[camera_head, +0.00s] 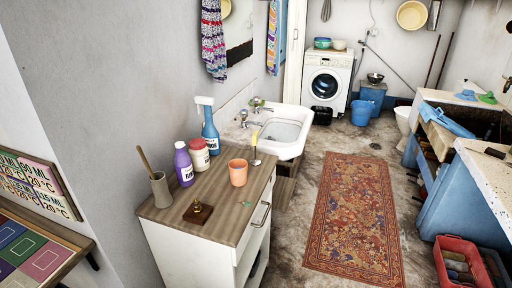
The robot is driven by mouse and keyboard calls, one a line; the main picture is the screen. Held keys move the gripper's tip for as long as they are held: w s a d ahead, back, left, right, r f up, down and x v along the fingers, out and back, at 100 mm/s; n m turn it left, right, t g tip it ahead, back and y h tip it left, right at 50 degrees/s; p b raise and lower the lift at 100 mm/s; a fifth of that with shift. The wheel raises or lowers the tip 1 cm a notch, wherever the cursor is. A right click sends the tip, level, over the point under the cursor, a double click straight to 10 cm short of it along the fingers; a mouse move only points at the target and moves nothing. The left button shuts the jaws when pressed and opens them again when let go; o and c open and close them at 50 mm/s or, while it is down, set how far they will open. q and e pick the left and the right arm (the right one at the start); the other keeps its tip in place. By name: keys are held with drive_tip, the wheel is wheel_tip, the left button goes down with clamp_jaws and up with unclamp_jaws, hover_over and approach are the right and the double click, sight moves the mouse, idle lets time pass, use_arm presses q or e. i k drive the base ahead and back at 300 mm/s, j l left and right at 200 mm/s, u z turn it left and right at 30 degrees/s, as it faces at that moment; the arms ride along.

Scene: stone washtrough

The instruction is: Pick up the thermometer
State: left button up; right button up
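I cannot pick out the thermometer for certain. A thin upright yellow-tipped object (255,146) stands at the cabinet's back right edge, by the sink, too small to identify. A grey pot (161,190) on the cabinet's left side holds a slanted brown stick (146,162). Neither of my grippers is in view.
The wooden-topped cabinet (222,223) also bears an orange cup (238,172), a purple bottle (184,166), a white jar, a blue spray bottle (210,132) and a brown knobbed block (198,212). A white sink (286,133) stands behind. A patterned rug (354,217) covers open floor.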

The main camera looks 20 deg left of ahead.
sight(255, 162)
drive_tip(key=i+l, duration=0.25)
drive_tip(key=i, duration=0.15)
drive_tip(key=i+l+u, duration=0.4)
drive_tip(key=i+l, duration=0.25)
drive_tip(key=i, duration=0.15)
